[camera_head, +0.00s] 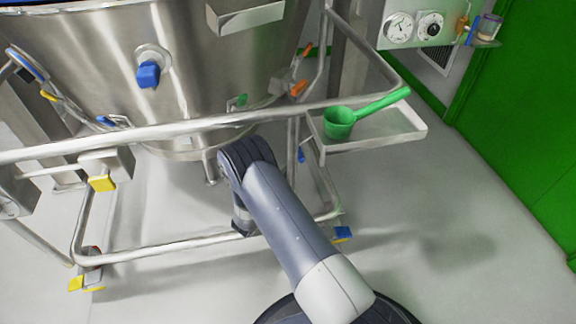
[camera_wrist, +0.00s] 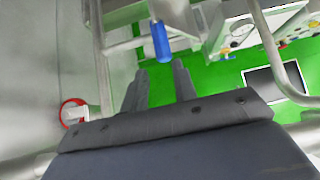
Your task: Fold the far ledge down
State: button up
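A pale ledge (camera_head: 400,137), shaped like a shallow tray, sticks out level from the steel frame at the right in the head view. A green scoop (camera_head: 340,123) rests on it. Farther back, a small shelf (camera_head: 486,42) by the gauge panel holds a little jar (camera_head: 489,28). I cannot tell which is the far ledge. In the wrist view, my gripper (camera_wrist: 161,67) is open, with a gap between its fingers. A blue handle (camera_wrist: 162,42) hangs just beyond the fingertips, seemingly apart from them. My gripper is hidden in the head view.
A steel vessel (camera_head: 100,45) fills the upper left, with a rail (camera_head: 200,125) across its front. Lower frame tubes (camera_head: 170,246) and castors stand near the floor. A gauge panel (camera_head: 420,25) is behind. Open floor (camera_head: 470,220) lies at the right, before a green wall (camera_head: 530,130).

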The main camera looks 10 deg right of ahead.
aim_at(305, 134)
jog(key=k+j, duration=0.35)
jog(key=j, duration=0.15)
jog(key=k+j, duration=0.35)
jog(key=j, duration=0.2)
